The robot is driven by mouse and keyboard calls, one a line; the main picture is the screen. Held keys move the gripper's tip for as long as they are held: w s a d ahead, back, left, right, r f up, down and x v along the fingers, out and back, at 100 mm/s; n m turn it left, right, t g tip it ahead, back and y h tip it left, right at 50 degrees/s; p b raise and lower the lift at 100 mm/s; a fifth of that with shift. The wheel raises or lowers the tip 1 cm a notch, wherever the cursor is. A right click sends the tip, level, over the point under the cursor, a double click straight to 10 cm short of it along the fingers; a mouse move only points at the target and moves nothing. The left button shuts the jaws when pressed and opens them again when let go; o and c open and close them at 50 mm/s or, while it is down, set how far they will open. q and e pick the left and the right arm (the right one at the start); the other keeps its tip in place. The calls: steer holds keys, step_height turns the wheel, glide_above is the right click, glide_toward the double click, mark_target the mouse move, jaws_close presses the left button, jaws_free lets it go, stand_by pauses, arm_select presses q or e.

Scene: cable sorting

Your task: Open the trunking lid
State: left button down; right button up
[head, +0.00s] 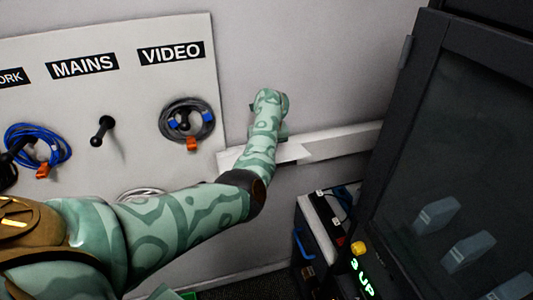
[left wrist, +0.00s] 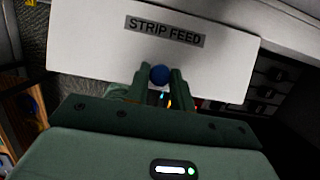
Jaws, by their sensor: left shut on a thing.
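The trunking (head: 345,140) is a pale strip along the wall right of the cable board. Its white lid (head: 290,153) shows partly behind my left forearm, its right end angled out of line with the strip. In the left wrist view the lid (left wrist: 90,40) fills the upper middle and carries a STRIP FEED label (left wrist: 165,30). My left gripper (left wrist: 160,80) is shut on the lid's round blue knob (left wrist: 159,74). Small coloured spots show between the fingers, below the knob. In the head view my arm hides the fingers and knob. My right gripper is not in view.
A dark cabinet (head: 450,130) stands close on the right. A dark box with a blue handle (head: 302,243) stands below the trunking.

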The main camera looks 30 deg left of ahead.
arm_select(q)
steer(key=shift+w+a+r, duration=0.15)
steer(key=shift+a+r, duration=0.1)
steer(key=shift+r, duration=0.05)
steer(key=c, duration=1.5)
jaws_free()
steer(key=shift+o, duration=1.3)
steer(key=shift+w+f, duration=0.1)
steer(key=shift+f, duration=0.15)
steer(key=p+v, duration=0.1)
steer(key=v, duration=1.5)
steer(key=shift+r, duration=0.15)
